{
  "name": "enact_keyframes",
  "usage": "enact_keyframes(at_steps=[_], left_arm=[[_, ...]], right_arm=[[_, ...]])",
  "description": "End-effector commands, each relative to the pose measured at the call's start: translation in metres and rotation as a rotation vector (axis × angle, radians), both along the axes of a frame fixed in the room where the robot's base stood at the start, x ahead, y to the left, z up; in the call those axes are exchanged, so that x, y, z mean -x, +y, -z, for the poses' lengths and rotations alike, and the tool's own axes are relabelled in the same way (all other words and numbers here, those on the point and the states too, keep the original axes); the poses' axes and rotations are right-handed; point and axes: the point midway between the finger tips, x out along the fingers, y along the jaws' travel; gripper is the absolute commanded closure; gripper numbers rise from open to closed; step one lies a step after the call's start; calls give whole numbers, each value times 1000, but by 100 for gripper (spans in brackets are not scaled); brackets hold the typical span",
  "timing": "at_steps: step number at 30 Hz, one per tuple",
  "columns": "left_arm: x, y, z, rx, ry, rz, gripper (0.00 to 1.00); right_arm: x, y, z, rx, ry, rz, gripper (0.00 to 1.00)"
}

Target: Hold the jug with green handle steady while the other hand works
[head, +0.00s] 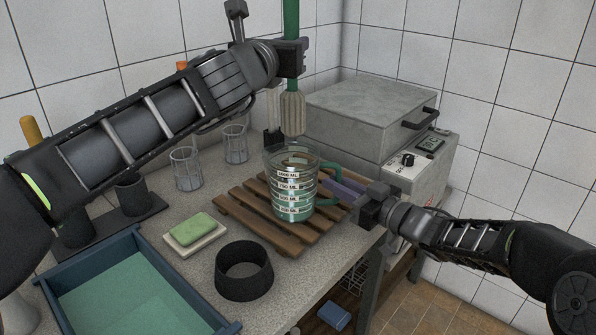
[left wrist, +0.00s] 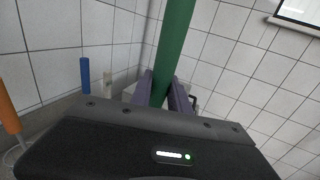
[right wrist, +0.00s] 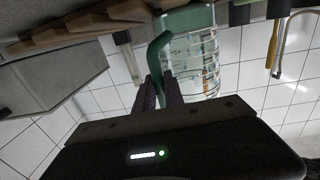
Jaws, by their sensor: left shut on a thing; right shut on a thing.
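The clear measuring jug (head: 291,186) with a green handle (head: 328,171) stands upright on the wooden slatted rack. My right gripper (head: 345,192) is shut on the green handle from the right; the handle (right wrist: 157,62) also shows between its fingers in the right wrist view. My left gripper (head: 291,58) is shut on the green shaft of a bottle brush (head: 292,113). It holds the brush upright above the jug, with the bristles near the rim. In the left wrist view the green shaft (left wrist: 174,45) runs between the fingers.
The wooden rack (head: 238,213) lies on the grey counter. A grey lidded machine (head: 362,115) stands behind it.

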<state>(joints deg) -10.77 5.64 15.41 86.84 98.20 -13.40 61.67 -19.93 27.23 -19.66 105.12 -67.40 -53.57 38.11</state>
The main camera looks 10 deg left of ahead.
Motion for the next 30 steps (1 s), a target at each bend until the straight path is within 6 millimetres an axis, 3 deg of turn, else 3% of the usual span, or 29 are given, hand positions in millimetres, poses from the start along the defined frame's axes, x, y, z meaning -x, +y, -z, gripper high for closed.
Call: enact_keyframes(at_steps=[7,8,17,30], left_arm=[[0,0,-1,0,-1,0,100],[0,0,-1,0,-1,0,100],[0,0,-1,0,-1,0,100],[0,0,-1,0,-1,0,100]], right_arm=[[0,0,0,0,0,0,100],[0,0,0,0,0,0,85],[0,0,0,0,0,0,61],[7,-10,-1,0,-1,2,61]])
